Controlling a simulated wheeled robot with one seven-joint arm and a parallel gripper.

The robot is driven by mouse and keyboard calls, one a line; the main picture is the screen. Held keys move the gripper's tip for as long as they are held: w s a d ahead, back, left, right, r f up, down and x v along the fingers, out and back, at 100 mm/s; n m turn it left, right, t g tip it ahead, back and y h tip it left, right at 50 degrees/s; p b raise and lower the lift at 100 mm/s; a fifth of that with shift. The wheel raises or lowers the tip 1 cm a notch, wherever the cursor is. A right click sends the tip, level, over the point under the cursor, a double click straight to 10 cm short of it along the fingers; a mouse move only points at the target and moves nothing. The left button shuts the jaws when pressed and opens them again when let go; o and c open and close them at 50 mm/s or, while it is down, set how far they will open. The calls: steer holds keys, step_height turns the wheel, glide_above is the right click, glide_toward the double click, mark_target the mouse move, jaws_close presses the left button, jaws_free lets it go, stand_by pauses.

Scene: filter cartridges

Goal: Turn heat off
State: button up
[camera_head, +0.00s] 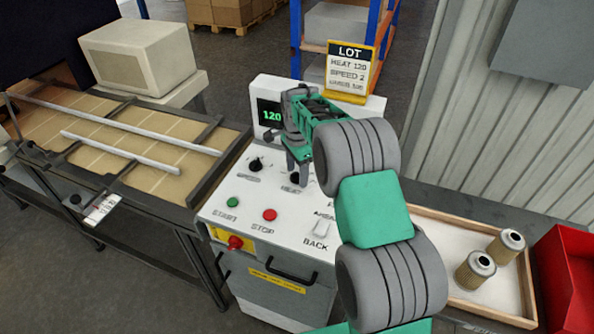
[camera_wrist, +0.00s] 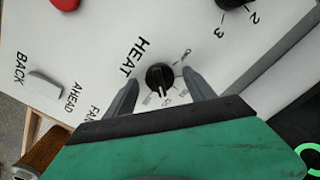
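The black HEAT knob (camera_wrist: 160,77) sits on the white control panel (camera_wrist: 95,45). Its pale pointer mark faces down in the wrist view, towards small numbers that are hard to read. A small label, seemingly OFF, is at its upper right. My gripper (camera_wrist: 161,79) is open, with one finger on each side of the knob and visible gaps between; whether the tips reach down to knob height is unclear. In the head view my gripper (camera_head: 297,168) is over the HEAT knob and partly hides it. The green display (camera_head: 271,115) reads 120.
The SPEED knob (camera_head: 256,163) is left of my gripper. The green START button (camera_head: 233,202), red STOP button (camera_head: 270,215) and BACK/AHEAD rocker switch (camera_head: 321,229) are nearer the front. A LOT sign (camera_head: 350,71) stands behind. Filter cartridges (camera_head: 475,270) stand in a tray at right.

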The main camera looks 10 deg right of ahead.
steer(key=c, duration=1.3)
steer(key=shift+n, duration=0.5)
steer(key=n+b, duration=0.2)
steer(key=n, duration=0.2)
steer(key=shift+n, duration=0.3)
steer(key=n+b, duration=0.1)
steer(key=n, duration=0.5)
steer(key=shift+n+b, duration=0.3)
steer(key=shift+b, duration=0.1)
steer(key=n, duration=0.6)
steer(key=shift+r+b, duration=0.1)
steer(key=shift+b, duration=0.25)
steer(key=n, duration=0.5)
steer(key=shift+n, duration=0.4)
